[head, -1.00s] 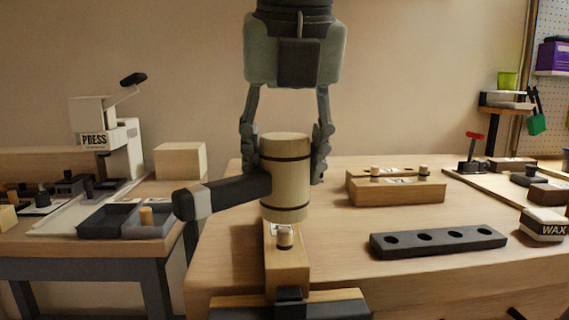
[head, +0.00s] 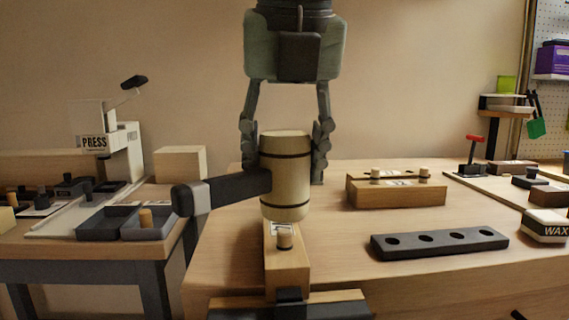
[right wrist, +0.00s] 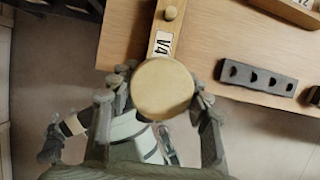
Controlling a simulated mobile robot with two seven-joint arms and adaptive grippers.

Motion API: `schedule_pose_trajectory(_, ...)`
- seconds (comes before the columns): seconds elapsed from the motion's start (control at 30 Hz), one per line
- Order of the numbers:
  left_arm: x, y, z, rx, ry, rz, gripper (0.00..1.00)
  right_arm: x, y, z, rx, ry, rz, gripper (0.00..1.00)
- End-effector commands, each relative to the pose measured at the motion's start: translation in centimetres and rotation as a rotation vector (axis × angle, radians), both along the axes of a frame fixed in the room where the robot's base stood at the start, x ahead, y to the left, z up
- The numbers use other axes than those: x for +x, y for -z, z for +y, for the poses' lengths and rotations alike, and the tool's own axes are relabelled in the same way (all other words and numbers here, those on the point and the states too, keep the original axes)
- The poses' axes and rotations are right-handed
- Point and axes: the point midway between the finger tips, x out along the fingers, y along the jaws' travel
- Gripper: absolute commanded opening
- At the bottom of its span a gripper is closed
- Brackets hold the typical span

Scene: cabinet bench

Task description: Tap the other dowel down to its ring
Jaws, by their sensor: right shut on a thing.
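My right gripper (head: 285,150) hangs from above, shut on the pale mallet head (head: 285,190), which has two dark bands. Its dark handle (head: 235,188) points left. A wooden block (head: 285,270) labelled V4 lies below, its near end at a dark clamp (head: 290,297). The near dowel (head: 284,240) stands upright in the block, with a dark ring low on it. The mallet appears above and behind it, apart. In the right wrist view, the mallet's round end (right wrist: 162,89) hides the near dowel; the far dowel (right wrist: 171,13) shows beyond the label.
A second block (head: 398,193) with two dowels stands to the right, behind a dark rack (head: 438,243) with several holes. A wax box (head: 544,226) is at the far right. A press (head: 120,155) and trays (head: 108,222) are on the left bench.

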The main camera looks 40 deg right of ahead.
Motion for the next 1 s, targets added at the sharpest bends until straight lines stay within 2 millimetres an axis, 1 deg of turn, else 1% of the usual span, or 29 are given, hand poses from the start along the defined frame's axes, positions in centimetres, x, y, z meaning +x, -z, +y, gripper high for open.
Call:
schedule_pose_trajectory(0.17,0.0,0.1,0.0,0.000,0.000,0.000,0.63,0.0,0.1,0.0,0.000,0.000,0.000,0.02)
schedule_pose_trajectory(0.27,0.0,-0.2,0.0,0.000,0.000,0.000,0.63,0.0,-0.3,0.0,0.001,0.001,-0.001,0.02)
schedule_pose_trajectory(0.37,0.0,-0.8,0.0,0.000,0.000,0.000,0.63,0.0,-1.2,0.0,0.001,0.001,-0.002,0.02)
schedule_pose_trajectory(0.6,0.0,-2.9,0.0,0.000,0.000,0.000,0.63,0.0,-4.1,0.0,0.001,0.001,-0.001,0.02)
schedule_pose_trajectory(0.7,0.0,-3.4,0.0,0.000,0.000,0.000,0.63,0.0,-4.9,0.0,0.001,0.001,-0.002,0.02)
schedule_pose_trajectory(1.0,0.0,-3.3,0.0,0.000,0.000,0.000,0.63,0.0,-4.9,0.0,0.001,0.001,-0.001,0.02)
